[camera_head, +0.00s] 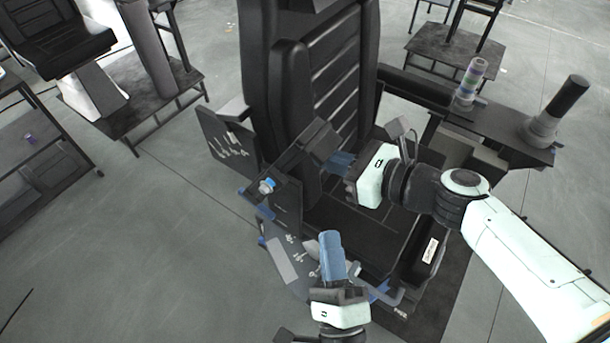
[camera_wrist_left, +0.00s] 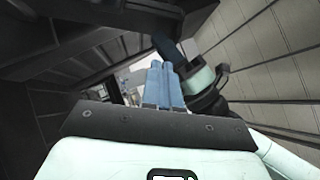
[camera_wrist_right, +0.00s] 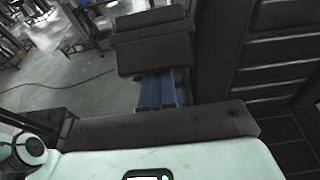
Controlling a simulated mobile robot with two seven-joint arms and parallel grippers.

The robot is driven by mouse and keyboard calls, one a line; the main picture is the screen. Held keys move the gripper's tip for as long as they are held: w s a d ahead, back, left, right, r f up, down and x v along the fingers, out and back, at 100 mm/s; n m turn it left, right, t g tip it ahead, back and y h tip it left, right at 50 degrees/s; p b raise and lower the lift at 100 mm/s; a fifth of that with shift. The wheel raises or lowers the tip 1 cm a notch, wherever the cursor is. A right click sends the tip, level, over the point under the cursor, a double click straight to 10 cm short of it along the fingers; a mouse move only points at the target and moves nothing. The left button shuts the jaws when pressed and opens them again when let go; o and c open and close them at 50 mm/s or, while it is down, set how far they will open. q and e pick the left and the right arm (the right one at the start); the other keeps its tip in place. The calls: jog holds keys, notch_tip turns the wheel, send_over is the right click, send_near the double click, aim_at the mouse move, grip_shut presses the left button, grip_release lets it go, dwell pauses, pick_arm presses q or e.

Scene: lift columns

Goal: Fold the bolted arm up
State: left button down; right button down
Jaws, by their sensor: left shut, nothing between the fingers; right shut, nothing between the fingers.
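The seat (camera_head: 335,80) is black with a ribbed backrest. Its arm on the left, a dark block (camera_head: 306,148), slants up beside the backrest; a blue-capped part (camera_head: 267,186) sits on its lower outer side. My right gripper (camera_head: 338,162) is shut and empty, its blue fingers pointing left at the arm. In the right wrist view the dark block (camera_wrist_right: 152,40) lies just beyond the fingertips (camera_wrist_right: 160,90); I cannot tell whether they touch. My left gripper (camera_head: 330,245) is shut and empty at the seat's front, in front of a side panel. Its fingers (camera_wrist_left: 163,82) show in the left wrist view.
The other armrest console (camera_head: 500,125) on the right carries a striped column (camera_head: 468,82) and a black-handled stick (camera_head: 562,105). A grey plate (camera_head: 225,140) juts out left of the backrest. Open floor (camera_head: 140,240) lies to the left.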

aim_at(295, 160)
pick_arm(q)
jog(key=w+a+r, duration=0.4)
jog(key=w, duration=0.6)
jog(key=shift+r, duration=0.35)
jog(key=shift+w+a+r+n+g+y, duration=0.3)
jog(key=shift+w+a+r+n+g, duration=0.15)
jog(key=shift+a+n, duration=0.25)
jog(key=shift+d, duration=0.1)
